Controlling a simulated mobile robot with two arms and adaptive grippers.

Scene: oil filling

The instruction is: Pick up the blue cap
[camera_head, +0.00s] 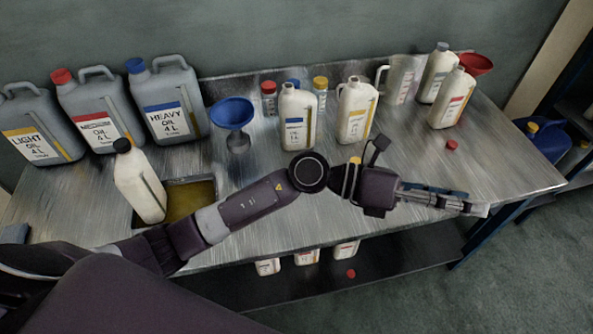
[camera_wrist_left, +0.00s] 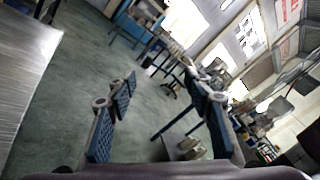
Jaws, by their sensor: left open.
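A blue cap (camera_head: 135,65) is on the grey HEAVY oil can (camera_head: 170,100) at the back left of the bench. Another small blue top (camera_head: 293,83) shows behind the white bottle with a blue label (camera_head: 297,118), which mostly hides it. I see no loose blue cap. My left gripper (camera_head: 468,206) is open and empty at the bench's front right, well to the right of both blue tops. In the left wrist view, its two fingers (camera_wrist_left: 165,115) are apart, with floor between them and no blue cap in sight.
A blue funnel (camera_head: 232,113) stands beside the HEAVY can. A tilted white bottle (camera_head: 140,186) stands at a sunken tray (camera_head: 180,203). White bottles and a clear jug (camera_head: 400,80) crowd the back. A loose red cap (camera_head: 452,144) lies on the right part of the bench (camera_head: 510,165), with bare metal around it.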

